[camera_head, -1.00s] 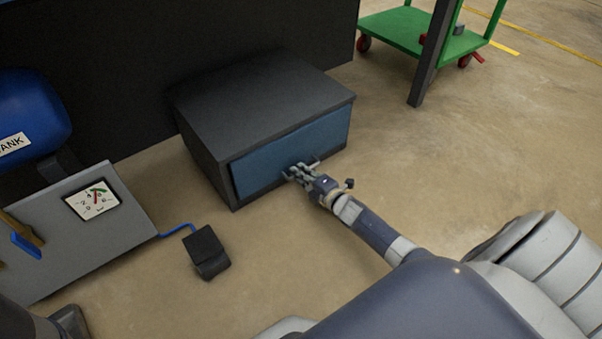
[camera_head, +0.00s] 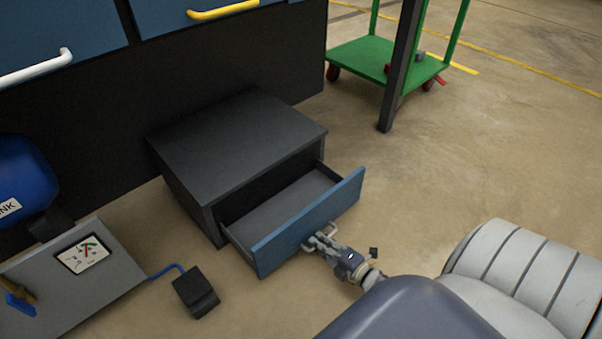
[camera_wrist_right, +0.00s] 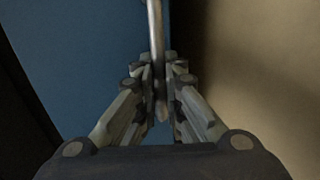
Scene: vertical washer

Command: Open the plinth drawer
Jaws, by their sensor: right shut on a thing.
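The plinth drawer (camera_head: 310,222) has a blue front and stands pulled out of a low dark cabinet (camera_head: 235,145). Its grey inside shows empty in the head view. My right gripper (camera_head: 318,241) is at the middle of the drawer front, shut on the drawer's metal bar handle (camera_head: 329,230). In the right wrist view the handle (camera_wrist_right: 155,35) runs between the fingers of my right gripper (camera_wrist_right: 161,75), with the blue drawer front (camera_wrist_right: 80,60) behind it. My left gripper is not in view.
A black foot pedal (camera_head: 196,291) with a blue cable lies on the floor left of the drawer. A green cart (camera_head: 385,62) and a dark post (camera_head: 402,65) stand behind at the right.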

